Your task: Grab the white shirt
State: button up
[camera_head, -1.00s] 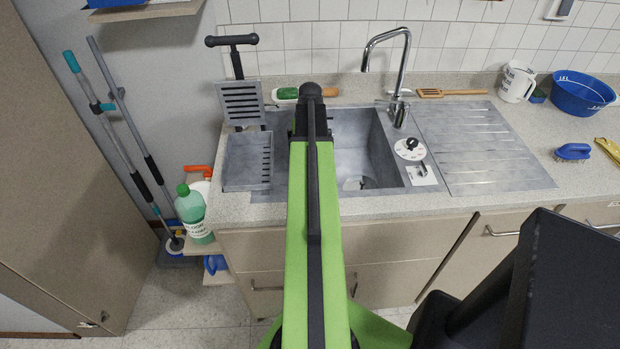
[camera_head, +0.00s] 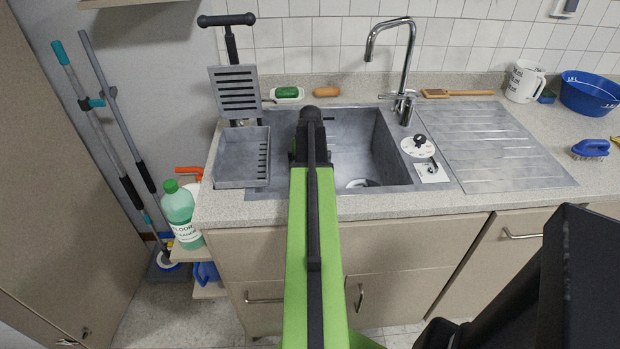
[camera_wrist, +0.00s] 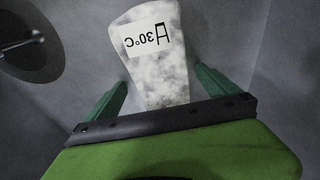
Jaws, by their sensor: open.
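In the wrist view, a white, grey-mottled piece (camera_wrist: 158,75) with a white label reading "30°C" lies in the grey sink basin. It may be the white shirt, but its shape does not make this certain. My gripper (camera_wrist: 161,77) is open, with one green finger on each side of this piece. I cannot tell whether the fingers touch it. In the head view, my arm reaches over the sink (camera_head: 375,145) and hides the gripper and the piece.
A chrome tap (camera_head: 408,75) stands behind the basin. A drying rack (camera_head: 238,95) is at left and a drainboard (camera_head: 490,145) at right. A blue bowl (camera_head: 590,98), white jug (camera_head: 522,80) and blue brush (camera_head: 590,148) stand farther right. A green bottle (camera_head: 178,208) is left of the cabinet.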

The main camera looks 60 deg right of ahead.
jog(key=shift+r, duration=0.1)
jog(key=c, duration=1.9)
notch_tip(320, 180, up, 10)
jog(key=p, duration=1)
